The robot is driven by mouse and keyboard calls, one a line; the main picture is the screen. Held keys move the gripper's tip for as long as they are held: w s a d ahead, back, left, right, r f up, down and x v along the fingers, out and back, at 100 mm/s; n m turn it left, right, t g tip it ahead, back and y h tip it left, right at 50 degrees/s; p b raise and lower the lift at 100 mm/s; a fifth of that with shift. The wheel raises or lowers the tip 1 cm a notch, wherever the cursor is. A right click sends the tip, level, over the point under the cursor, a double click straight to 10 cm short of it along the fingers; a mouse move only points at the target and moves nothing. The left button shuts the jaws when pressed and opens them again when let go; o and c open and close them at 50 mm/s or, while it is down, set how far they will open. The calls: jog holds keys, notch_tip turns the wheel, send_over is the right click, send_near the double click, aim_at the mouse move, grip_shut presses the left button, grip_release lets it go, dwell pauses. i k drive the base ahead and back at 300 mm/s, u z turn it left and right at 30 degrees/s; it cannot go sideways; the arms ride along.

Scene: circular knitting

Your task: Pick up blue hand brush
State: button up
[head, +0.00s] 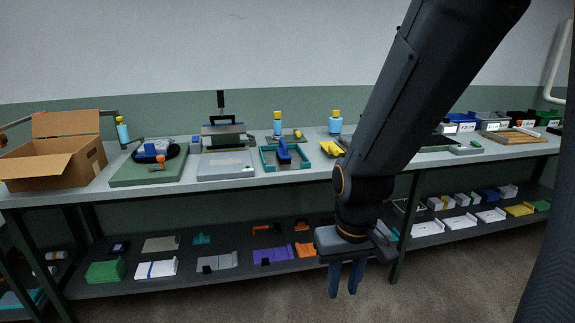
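A blue object (283,151) stands up from the teal tray (265,164) on the bench top, near the middle; it may be the blue hand brush, but it is too small to be sure. Another small blue item (150,149) lies by a black coil on the green board at the left. My gripper (345,280) hangs low in front of the bench, fingers pointing down. Its fingers are apart with nothing between them. It is well below and to the right of the teal tray. My arm hides part of the bench top at the right.
An open cardboard box (85,157) stands at the bench's left end. A grey press (222,134) and light-blue bottles (335,125) stand toward the back. The lower shelf (215,275) holds several parts. Bins (490,121) stand at the right. Floor in front is clear.

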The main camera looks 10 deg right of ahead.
aim_at(283, 156)
jog(key=u, duration=0.05)
jog(key=k, duration=0.55)
jog(key=z, duration=1)
jog(key=i, duration=1.5)
jog(key=u, duration=0.8)
jog(key=i, duration=0.65)
jog(key=u, duration=0.65)
